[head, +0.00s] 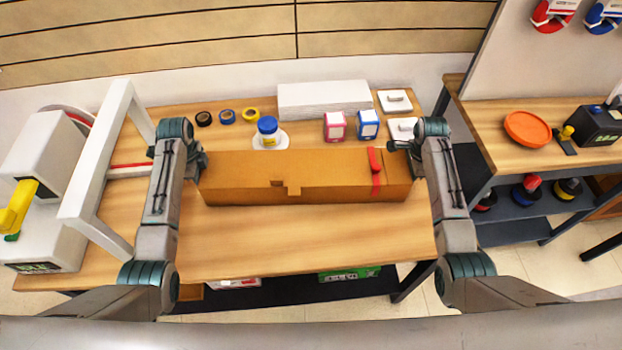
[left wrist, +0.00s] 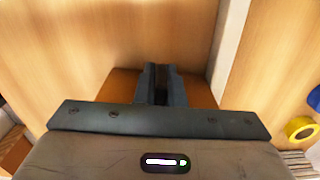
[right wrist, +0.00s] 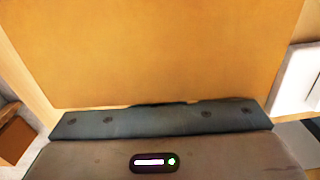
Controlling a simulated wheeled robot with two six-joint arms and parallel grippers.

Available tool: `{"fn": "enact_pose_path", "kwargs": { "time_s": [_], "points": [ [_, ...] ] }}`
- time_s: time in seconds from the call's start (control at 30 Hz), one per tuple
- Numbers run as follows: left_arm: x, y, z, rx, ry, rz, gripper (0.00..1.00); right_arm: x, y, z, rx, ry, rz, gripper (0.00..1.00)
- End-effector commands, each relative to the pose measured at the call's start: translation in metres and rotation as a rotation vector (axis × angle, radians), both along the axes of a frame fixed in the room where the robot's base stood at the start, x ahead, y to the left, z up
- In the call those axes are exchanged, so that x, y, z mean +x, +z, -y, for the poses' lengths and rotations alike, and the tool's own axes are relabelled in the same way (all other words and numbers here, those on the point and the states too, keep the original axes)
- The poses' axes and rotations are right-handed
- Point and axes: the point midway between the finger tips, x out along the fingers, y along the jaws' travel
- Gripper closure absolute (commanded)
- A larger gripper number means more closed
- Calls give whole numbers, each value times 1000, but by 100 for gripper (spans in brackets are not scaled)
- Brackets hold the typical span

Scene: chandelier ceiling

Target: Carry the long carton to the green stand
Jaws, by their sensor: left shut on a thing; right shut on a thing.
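The long brown carton (head: 300,170) lies crosswise over the wooden table in the head view, with a red strap near its right end. I cannot tell whether it touches the tabletop. My left gripper (head: 202,160) is shut on its left end; its fingers (left wrist: 158,85) show against the brown carton (left wrist: 120,86) in the left wrist view. My right gripper (head: 405,147) is shut on its right end. In the right wrist view the carton (right wrist: 160,50) fills most of the picture and the fingertips are hidden. I see no green stand in these views.
The wooden table (head: 300,245) is bare in front of the carton. Behind it stand tape rolls (head: 227,116), a blue-lidded jar (head: 267,127), pink and blue boxes (head: 368,124) and a white stack (head: 322,98). A white frame (head: 110,160) stands left; a shelved bench (head: 500,150) stands right.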

Motion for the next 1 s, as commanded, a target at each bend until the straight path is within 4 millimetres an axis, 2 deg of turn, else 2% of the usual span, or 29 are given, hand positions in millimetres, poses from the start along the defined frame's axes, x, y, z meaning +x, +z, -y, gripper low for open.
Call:
{"fn": "enact_pose_path", "kwargs": {
  "time_s": [0.37,0.8,1.0],
  "points": [
    [1,7,0,0,0,3,100,1,7,0,0,0,2,100],
    [1,45,0,0,0,4,100,1,45,0,1,0,2,100],
    [1,52,0,0,0,2,100,1,52,0,1,0,1,100]
  ]
}}
